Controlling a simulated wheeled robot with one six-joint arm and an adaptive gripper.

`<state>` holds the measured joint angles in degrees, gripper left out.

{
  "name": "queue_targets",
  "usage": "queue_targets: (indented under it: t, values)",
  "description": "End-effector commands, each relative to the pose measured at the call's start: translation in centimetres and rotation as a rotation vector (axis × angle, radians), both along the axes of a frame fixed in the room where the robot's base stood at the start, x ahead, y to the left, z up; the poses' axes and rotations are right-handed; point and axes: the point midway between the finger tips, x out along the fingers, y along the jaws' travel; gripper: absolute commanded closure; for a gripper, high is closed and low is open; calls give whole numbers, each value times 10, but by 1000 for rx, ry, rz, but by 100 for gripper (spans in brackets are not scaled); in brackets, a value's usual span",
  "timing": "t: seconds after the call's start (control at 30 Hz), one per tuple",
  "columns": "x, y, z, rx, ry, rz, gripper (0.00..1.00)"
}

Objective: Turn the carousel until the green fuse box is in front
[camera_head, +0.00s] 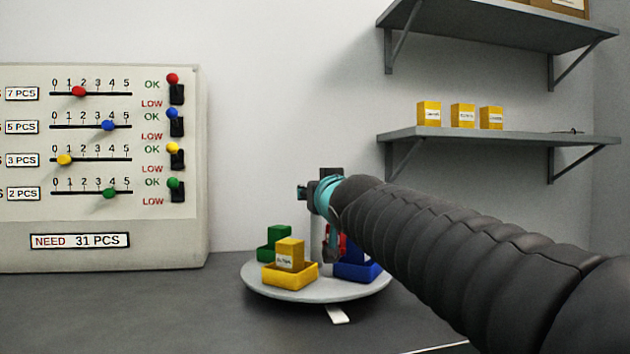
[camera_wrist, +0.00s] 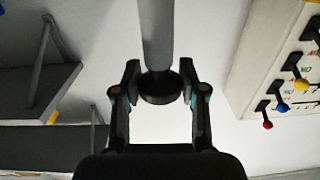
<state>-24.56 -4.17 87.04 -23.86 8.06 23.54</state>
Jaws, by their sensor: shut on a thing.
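The carousel (camera_head: 330,293) is a round grey disc on the dark bench, carrying coloured bins with boxes. The green fuse box (camera_head: 279,234) is at its back left, partly behind the yellow box (camera_head: 290,253) in the yellow bin (camera_head: 290,278) at the front left. The blue bin (camera_head: 358,271) is at the right; a red part (camera_head: 342,243) shows behind it, mostly hidden by my arm. My gripper (camera_wrist: 159,82) is shut on a dark round knob (camera_wrist: 160,94) at the end of a grey post (camera_wrist: 157,32). In the head view my gripper (camera_head: 331,250) is over the carousel's middle.
A white marker tab (camera_head: 337,314) lies at the carousel's front edge. A panel (camera_head: 120,220) with sliders and switches stands at the left. Wall shelves (camera_head: 490,134) are at the right, the lower one with yellow boxes (camera_head: 462,115). The bench (camera_head: 130,315) is clear at the front left.

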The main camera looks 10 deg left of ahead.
Motion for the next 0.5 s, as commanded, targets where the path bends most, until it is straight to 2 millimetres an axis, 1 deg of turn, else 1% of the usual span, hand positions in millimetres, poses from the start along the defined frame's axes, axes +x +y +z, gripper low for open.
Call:
queue_targets:
  t: [0.1,0.5]
  values:
    - [-3,-2,2,4,-5,5,100]
    - [-2,-9,0,5,-5,-3,100]
